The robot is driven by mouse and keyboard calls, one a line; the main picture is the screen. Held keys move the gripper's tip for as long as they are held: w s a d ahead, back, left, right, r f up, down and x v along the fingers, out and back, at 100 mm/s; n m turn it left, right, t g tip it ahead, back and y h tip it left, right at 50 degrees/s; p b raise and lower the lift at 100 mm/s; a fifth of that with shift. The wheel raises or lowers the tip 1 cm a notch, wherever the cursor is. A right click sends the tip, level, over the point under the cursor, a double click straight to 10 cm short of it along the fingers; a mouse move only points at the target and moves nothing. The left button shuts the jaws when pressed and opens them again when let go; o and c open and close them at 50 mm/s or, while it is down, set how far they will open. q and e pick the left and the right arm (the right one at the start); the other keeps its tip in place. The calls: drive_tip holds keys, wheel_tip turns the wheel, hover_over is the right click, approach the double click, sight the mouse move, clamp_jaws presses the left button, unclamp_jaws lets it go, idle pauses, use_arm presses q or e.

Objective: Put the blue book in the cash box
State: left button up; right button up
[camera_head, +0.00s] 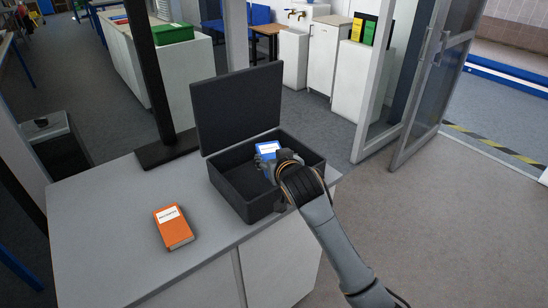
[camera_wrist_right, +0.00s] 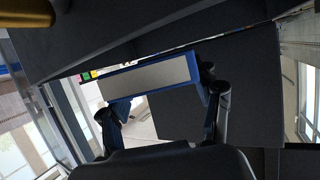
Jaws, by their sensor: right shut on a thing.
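The blue book (camera_head: 267,149) has a white label and is held at the open cash box (camera_head: 239,203), inside its outline in the head view. The cash box is black, with its lid (camera_head: 238,105) raised at the back. My right gripper (camera_head: 283,160) is shut on the blue book, over the right part of the box. In the right wrist view the book (camera_wrist_right: 150,78) sits between the two fingers, its pale edge facing the camera. Whether the book touches the box floor cannot be told. My left gripper is not in view.
An orange book (camera_head: 173,227) lies on the grey counter (camera_head: 120,240), left of and nearer than the box. A dark post (camera_head: 152,75) stands on the counter behind the box to the left. The counter's front left is clear. A glass door (camera_head: 435,80) stands open at the right.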

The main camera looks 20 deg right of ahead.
drive_tip(key=shift+f, duration=0.6)
drive_tip(key=o, duration=1.2)
drive_tip(key=shift+r, duration=0.2)
drive_tip(key=v, duration=1.2)
drive_tip(key=shift+r+b, duration=0.4)
drive_tip(key=shift+r, duration=0.05)
drive_tip(key=shift+a, duration=0.1)
